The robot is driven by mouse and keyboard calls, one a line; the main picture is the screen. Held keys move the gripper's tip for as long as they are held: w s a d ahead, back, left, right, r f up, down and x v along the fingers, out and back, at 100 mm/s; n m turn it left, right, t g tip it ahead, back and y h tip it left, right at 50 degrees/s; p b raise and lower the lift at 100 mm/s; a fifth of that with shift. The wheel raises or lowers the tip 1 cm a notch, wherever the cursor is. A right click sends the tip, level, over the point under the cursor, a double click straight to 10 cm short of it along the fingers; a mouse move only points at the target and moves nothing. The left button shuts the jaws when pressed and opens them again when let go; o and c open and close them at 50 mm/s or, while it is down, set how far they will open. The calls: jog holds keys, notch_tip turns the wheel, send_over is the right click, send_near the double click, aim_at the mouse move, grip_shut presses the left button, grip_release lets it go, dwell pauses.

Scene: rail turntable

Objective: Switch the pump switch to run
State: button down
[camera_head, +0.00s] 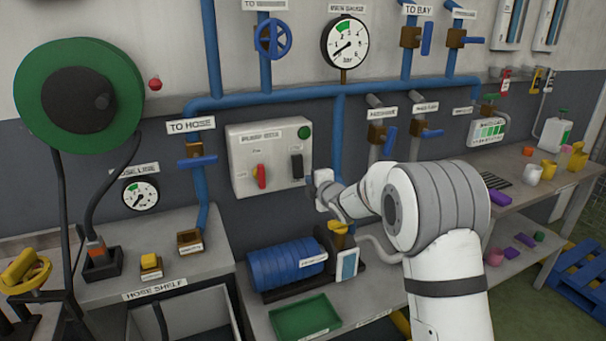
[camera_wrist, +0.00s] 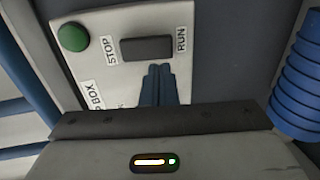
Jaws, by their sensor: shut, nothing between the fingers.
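The pump box (camera_head: 243,165) is a pale grey panel on the wall with a green lamp (camera_head: 304,131), a red switch (camera_head: 262,176) and a black rocker switch (camera_head: 297,166). In the wrist view the black pump switch (camera_wrist: 147,48) lies between the STOP label (camera_wrist: 109,49) and the RUN label (camera_wrist: 182,40). My gripper (camera_wrist: 158,68) is shut and empty, its tips just below the switch in that picture, towards the RUN side. I cannot tell whether they touch it, or which way the switch is tilted. In the head view my gripper (camera_head: 312,181) is close by the box's right edge.
Blue pipes (camera_head: 339,135) run above and beside the box. A blue pump (camera_head: 285,266) stands on the bench below, with a green tray (camera_head: 304,317) in front. A hose reel (camera_head: 35,100) is at the left, and valves hang on the wall to the right.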

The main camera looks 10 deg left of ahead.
aim_at(299, 174)
jog(key=p+x, duration=0.1)
jog(key=x, duration=0.5)
dwell(0.3)
jog(key=b, duration=0.1)
jog(key=f+b, duration=0.1)
jog(key=b, duration=0.1)
jog(key=shift+w+a+t, duration=0.15)
jog(key=shift+t, duration=0.15)
jog(key=shift+r, duration=0.45)
jog(key=shift+f, duration=0.1)
jog(key=shift+f+b, duration=0.2)
jog(key=shift+b, duration=0.15)
jog(key=s+d+f+b, duration=0.2)
jog(key=s+d+b, duration=0.2)
jog(key=s+d, duration=0.3)
jog(key=s, duration=0.4)
jog(key=shift+d+f+b, duration=0.15)
jog(key=shift+d+b, duration=0.2)
jog(key=shift+b, duration=0.05)
